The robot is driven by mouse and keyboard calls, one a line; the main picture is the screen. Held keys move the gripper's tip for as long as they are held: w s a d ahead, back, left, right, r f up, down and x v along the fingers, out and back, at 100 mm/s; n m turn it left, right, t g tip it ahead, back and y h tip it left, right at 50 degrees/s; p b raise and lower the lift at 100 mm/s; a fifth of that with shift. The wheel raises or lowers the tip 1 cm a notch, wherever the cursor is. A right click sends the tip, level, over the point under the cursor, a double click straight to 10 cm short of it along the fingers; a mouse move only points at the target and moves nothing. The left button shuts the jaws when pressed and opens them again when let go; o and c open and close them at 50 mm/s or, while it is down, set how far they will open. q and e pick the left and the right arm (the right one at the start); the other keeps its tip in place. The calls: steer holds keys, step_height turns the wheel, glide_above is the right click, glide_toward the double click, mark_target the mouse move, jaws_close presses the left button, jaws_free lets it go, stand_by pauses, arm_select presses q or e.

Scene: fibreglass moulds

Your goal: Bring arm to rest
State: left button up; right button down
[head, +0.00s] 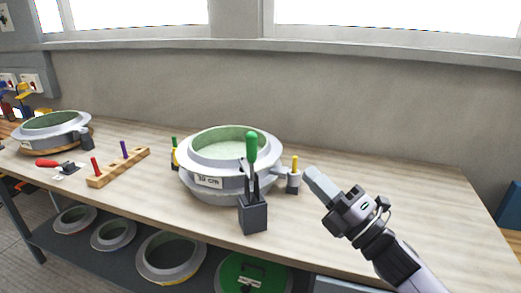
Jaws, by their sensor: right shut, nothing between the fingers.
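My right gripper (318,185) is shut and empty. It hangs over the right part of the workbench, its arm coming in from the lower right. Its fingertips point up and left, toward the yellow-handled clamp on the near mould. A large grey round mould (222,165) labelled "30 cm" stands on the bench, left of the gripper, with a pale green inside. In the picture the gripper is apart from the mould. My left gripper is not in view.
A dark holder (253,215) with a green-handled tool stands before the mould. A wooden rack (118,167) with coloured pegs and a red-handled trowel (58,165) lie left. Another mould (52,131) stands far left. The bench's right end (430,190) is clear. Ring moulds (171,258) sit on the shelf below.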

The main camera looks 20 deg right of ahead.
steer(key=s+f+m+g+h+p, duration=0.1)
steer(key=s+f+m+h, duration=0.15)
steer(key=f+m, duration=0.45)
steer(key=s+f+m+g+h, duration=0.2)
steer(key=f+m+h, duration=0.3)
steer(key=f, duration=0.5)
steer(key=s+a+f+m+g+h+p, duration=0.1)
steer(key=s+a+f+m+g, duration=0.1)
steer(key=s+f+m+g, duration=0.4)
steer(key=s+f+m, duration=0.5)
steer(key=s+f, duration=0.4)
steer(key=f, duration=0.1)
steer(key=shift+s+a+f+m+g, duration=0.25)
steer(key=shift+s+f+m+g, duration=0.05)
steer(key=shift+s+f+g, duration=0.1)
steer(key=shift+w+h, duration=0.1)
steer(key=shift+h, duration=0.15)
